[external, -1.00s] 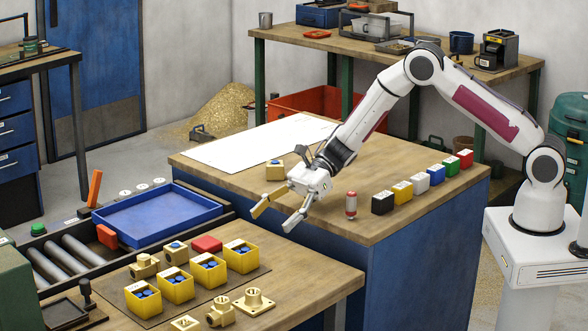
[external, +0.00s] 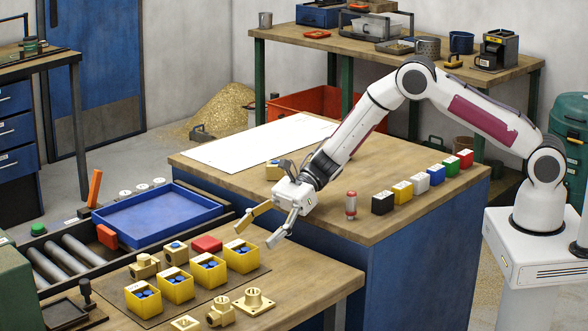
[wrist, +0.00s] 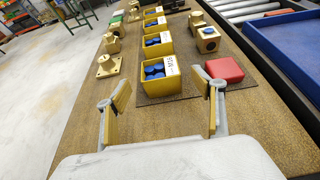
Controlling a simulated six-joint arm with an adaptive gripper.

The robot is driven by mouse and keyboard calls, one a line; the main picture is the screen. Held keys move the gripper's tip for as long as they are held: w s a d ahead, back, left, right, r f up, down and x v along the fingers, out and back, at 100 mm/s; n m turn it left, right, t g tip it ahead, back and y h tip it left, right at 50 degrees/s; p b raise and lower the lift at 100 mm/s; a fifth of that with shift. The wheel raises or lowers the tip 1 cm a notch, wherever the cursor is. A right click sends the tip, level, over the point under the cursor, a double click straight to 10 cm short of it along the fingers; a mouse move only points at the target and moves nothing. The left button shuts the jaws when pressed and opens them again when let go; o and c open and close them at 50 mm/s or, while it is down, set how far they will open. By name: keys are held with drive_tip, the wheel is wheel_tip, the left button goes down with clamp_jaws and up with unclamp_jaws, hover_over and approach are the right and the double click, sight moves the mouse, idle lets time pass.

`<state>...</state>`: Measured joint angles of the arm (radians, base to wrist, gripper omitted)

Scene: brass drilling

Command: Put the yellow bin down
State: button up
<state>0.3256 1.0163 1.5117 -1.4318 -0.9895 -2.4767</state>
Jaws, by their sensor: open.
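Several yellow bins with blue pieces in them stand in a row on a dark mat (external: 205,294) on the front workbench. The nearest bin to my gripper is the right end one (external: 241,258); in the wrist view this yellow bin (wrist: 170,87) is upright, with a white label on its rim, and appears between and beyond my fingers. My gripper (external: 254,236) is open and empty, up and to the right of that bin and apart from it. In the wrist view both fingers of my gripper (wrist: 168,92) are spread wide.
A red block (external: 207,244) lies beside the bins, with brass fittings (external: 254,301) on the near side and more behind. A blue tray (external: 160,221) sits by the rollers.

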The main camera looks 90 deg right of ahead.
sight(233, 255)
drive_tip(key=shift+x, duration=3)
drive_tip(key=shift+c, duration=0.4)
drive_tip(key=c, duration=1.2)
drive_tip(key=shift+r, duration=0.15)
drive_tip(key=shift+c, duration=0.2)
wheel_tip(233, 255, up, 10)
